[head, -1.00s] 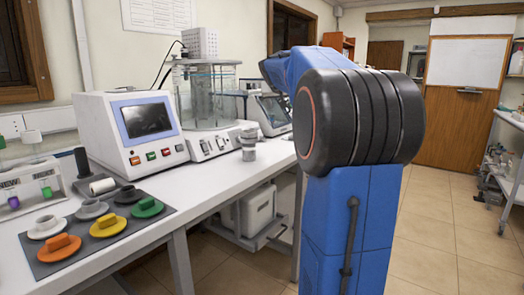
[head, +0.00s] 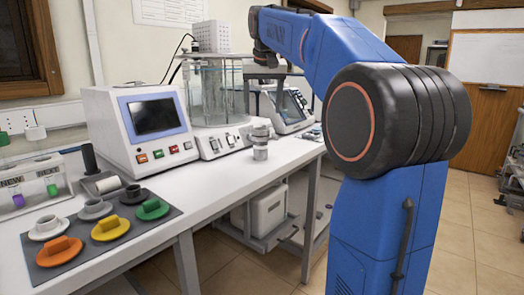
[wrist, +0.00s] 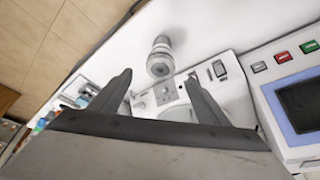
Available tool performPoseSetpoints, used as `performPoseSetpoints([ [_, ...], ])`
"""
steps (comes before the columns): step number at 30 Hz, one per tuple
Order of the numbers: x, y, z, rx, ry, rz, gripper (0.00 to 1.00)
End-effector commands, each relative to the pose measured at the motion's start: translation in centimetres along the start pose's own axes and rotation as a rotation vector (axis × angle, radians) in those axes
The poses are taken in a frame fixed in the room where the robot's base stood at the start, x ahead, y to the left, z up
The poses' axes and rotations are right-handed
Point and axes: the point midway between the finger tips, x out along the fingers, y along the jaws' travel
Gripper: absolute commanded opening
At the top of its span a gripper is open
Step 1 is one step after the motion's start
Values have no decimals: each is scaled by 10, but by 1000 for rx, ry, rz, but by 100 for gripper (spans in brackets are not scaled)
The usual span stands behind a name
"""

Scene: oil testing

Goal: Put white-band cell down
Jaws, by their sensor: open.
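A small grey metal cell (head: 261,141) stands upright on the white bench, right of the glass-bath instrument. A paler band seems to run round it, but its colour is hard to tell. It also shows in the wrist view (wrist: 160,60), just beyond the fingertips. My gripper (wrist: 160,80) is open with nothing between its fingers. The cell looks clear of both fingers. In the head view, the end of my arm is above the bench, higher than the cell; the fingers are not clear there.
The glass-bath instrument (head: 215,100) and a box with a dark screen (head: 140,125) stand left of the cell. Another screened instrument (head: 287,108) stands behind. Bare bench (head: 215,172) lies in front.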

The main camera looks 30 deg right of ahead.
Motion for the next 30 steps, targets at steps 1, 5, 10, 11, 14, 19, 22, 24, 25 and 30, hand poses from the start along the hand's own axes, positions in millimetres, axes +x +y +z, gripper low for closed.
performPoseSetpoints([
  [1,9,0,0,1,-1,1,70],
  [5,33,0,0,1,-2,1,70],
  [10,62,0,0,1,-1,1,70],
  [11,66,0,0,1,-2,1,70],
  [14,77,0,0,1,0,1,70],
  [19,85,0,0,1,2,1,70],
  [22,90,0,0,1,1,1,70],
  [24,96,0,0,1,0,1,70],
  [25,99,0,0,1,0,1,70],
  [30,123,-1,0,2,0,1,70],
])
